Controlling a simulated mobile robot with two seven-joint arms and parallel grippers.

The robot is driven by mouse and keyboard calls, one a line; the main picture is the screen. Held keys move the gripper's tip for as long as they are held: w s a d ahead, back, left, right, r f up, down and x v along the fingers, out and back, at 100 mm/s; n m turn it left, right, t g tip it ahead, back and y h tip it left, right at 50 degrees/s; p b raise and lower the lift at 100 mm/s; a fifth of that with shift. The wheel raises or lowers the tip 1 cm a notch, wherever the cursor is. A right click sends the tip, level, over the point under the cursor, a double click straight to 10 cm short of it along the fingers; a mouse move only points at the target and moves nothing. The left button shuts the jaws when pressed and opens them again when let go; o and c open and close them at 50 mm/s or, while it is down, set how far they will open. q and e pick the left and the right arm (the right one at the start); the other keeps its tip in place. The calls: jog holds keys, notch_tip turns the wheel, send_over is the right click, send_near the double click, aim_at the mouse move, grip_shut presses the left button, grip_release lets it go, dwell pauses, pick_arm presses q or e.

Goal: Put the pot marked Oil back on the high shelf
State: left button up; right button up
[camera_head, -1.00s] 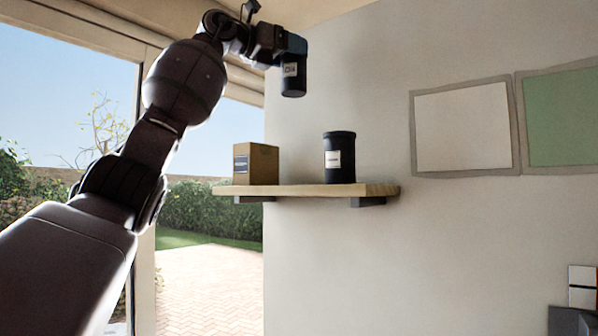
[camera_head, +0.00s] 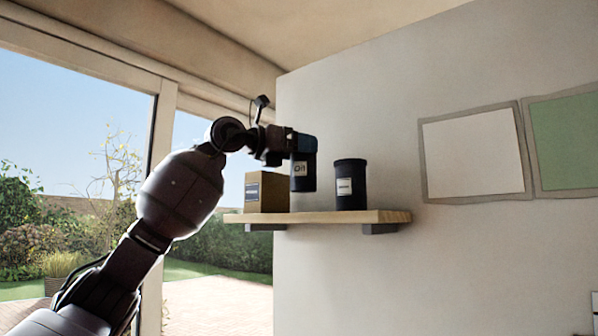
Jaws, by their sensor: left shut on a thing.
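The dark pot marked Oil (camera_head: 303,175) is in my left gripper (camera_head: 297,150), which is shut on it near its top. The pot is upright, with its white label facing me. It is over the high shelf (camera_head: 340,217), between the cardboard box and another dark pot. Its base appears a little above the shelf board. The pot overlaps the right edge of the box in the picture. My right gripper is not in view.
The cardboard box (camera_head: 268,192) stands at the shelf's left end. A second dark labelled pot (camera_head: 351,186) stands to the right, close to the held pot. Two framed panels, one white (camera_head: 473,153) and one green (camera_head: 566,142), are on the wall at right.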

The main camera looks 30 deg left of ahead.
aim_at(292, 168)
pick_arm(q)
jog(key=shift+s+f, duration=0.1)
jog(key=shift+f, duration=2.05)
jog(key=shift+f, duration=0.1)
jog(key=o, duration=1)
jog(key=shift+o, duration=0.2)
jog(key=shift+s+a+b, duration=0.15)
jog(key=shift+s+b, duration=0.1)
jog(key=shift+b, duration=0.1)
jog(key=b+v, duration=0.3)
jog(key=v, duration=0.8)
jog(key=shift+s+b, duration=0.2)
jog(key=shift+b, duration=0.15)
